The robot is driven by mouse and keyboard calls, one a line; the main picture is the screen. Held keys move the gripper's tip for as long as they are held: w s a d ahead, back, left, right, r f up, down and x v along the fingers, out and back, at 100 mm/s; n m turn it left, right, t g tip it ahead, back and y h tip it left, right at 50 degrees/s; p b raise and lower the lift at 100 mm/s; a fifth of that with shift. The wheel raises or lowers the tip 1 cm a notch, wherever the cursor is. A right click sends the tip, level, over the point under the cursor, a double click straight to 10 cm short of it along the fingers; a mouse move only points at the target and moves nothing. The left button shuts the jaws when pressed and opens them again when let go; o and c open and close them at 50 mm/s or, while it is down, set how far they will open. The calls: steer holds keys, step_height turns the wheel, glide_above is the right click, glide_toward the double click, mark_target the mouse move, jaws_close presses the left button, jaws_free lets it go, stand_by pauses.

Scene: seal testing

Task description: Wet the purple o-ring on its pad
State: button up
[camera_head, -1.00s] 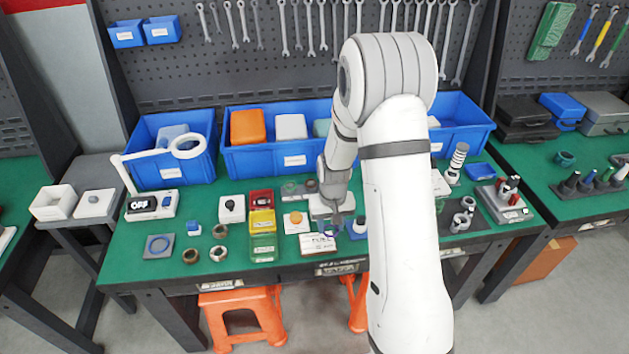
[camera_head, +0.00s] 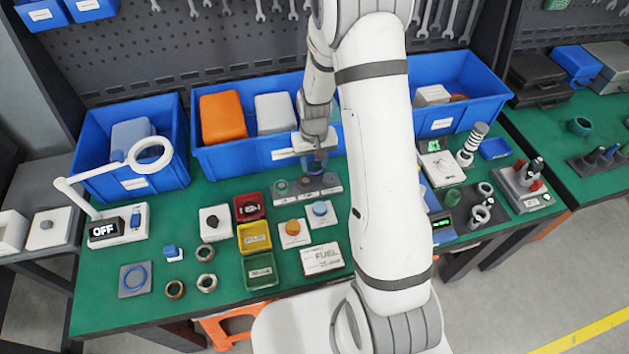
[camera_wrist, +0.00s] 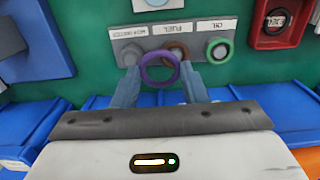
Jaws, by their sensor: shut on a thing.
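My gripper (camera_wrist: 159,82) is shut on the purple o-ring (camera_wrist: 158,69), which sits between the two fingertips in the wrist view. A grey rack (camera_wrist: 199,43) with three round pads and printed labels lies just beyond it. The ring overlaps part of the middle pad, labelled FUEL (camera_wrist: 179,51). In the head view my gripper (camera_head: 317,163) is at the back of the rack (camera_head: 306,195), near the blue bins. Whether the ring touches a pad cannot be told.
A FUEL card (camera_head: 321,260), an orange button box (camera_head: 293,234) and a blue button box (camera_head: 320,210) stand in front of the rack. Red, yellow and green trays (camera_head: 255,238) are to the left. Blue bins (camera_head: 262,154) line the back.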

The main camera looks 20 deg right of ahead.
steer(key=shift+a, duration=0.1)
steer(key=m+b, duration=0.4)
steer(key=b, duration=0.3)
glide_above(320, 207)
step_height(320, 207, down, 4)
steer(key=shift+w+r, duration=0.1)
steer(key=shift+f+b, duration=1.4)
steer(key=shift+f, duration=0.55)
steer(key=shift+f+b, duration=0.45)
steer(key=shift+b, duration=0.05)
steer(key=shift+r, duration=0.1)
stand_by(0.3)
steer(key=shift+r+p, duration=1.7)
steer(key=shift+r, duration=0.75)
